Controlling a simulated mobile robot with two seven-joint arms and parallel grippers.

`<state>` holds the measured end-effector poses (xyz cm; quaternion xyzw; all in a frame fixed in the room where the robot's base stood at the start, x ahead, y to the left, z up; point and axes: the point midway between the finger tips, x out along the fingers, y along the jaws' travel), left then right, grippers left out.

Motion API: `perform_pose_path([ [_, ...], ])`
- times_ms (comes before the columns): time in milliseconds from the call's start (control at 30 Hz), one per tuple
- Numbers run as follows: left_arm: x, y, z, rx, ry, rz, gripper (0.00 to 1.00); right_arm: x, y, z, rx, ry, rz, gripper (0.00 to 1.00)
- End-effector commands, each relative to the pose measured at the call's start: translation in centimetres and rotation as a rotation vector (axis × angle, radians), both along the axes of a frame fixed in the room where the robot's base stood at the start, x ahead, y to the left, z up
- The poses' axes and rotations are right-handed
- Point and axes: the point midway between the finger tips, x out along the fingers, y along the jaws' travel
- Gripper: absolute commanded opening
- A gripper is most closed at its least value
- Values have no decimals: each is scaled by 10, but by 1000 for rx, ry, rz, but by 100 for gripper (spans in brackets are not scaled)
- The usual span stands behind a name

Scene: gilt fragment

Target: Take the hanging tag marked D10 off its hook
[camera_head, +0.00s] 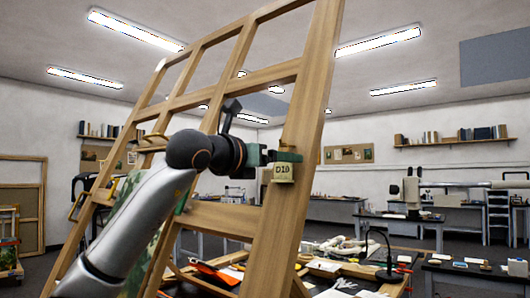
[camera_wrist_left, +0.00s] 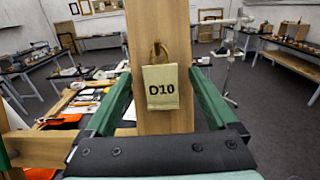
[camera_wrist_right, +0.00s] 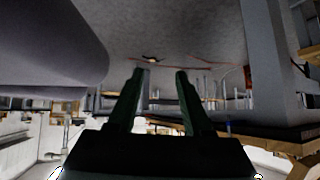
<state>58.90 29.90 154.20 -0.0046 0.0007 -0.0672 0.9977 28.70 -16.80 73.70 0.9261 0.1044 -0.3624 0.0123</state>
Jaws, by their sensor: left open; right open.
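The tag marked D10 (camera_head: 282,172) is a small pale yellow card hanging on the right-hand upright of a wooden frame. In the left wrist view the tag (camera_wrist_left: 161,87) hangs upright from a brass hook (camera_wrist_left: 158,50) on the wooden post (camera_wrist_left: 146,25). My left gripper (camera_head: 290,156) is at the tag. Its green fingers (camera_wrist_left: 162,68) stand open on either side of the post and tag, with gaps on both sides. My right gripper (camera_wrist_right: 160,72) shows only in its own wrist view, open and empty, away from the tag.
The large tilted wooden frame (camera_head: 313,75) has crossbars beside my left arm. Behind it stand a cluttered table (camera_head: 390,287) with papers and an orange item, and workbenches (camera_head: 400,220). Another wooden leg or tabletop edge (camera_wrist_right: 290,145) shows near my right gripper.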

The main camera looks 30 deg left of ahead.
Motion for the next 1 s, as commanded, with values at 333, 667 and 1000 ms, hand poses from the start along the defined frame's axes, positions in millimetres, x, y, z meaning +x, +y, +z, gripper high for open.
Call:
perform_pose_path([
  [333,4,-1,-1,0,0,0,91,0,0,1,0,0,0,50],
  [667,3,-1,0,0,0,-1,54,0,0,1,0,0,0,50],
  [1000,3,-1,0,0,0,-1,16,0,0,1,0,1,0,50],
])
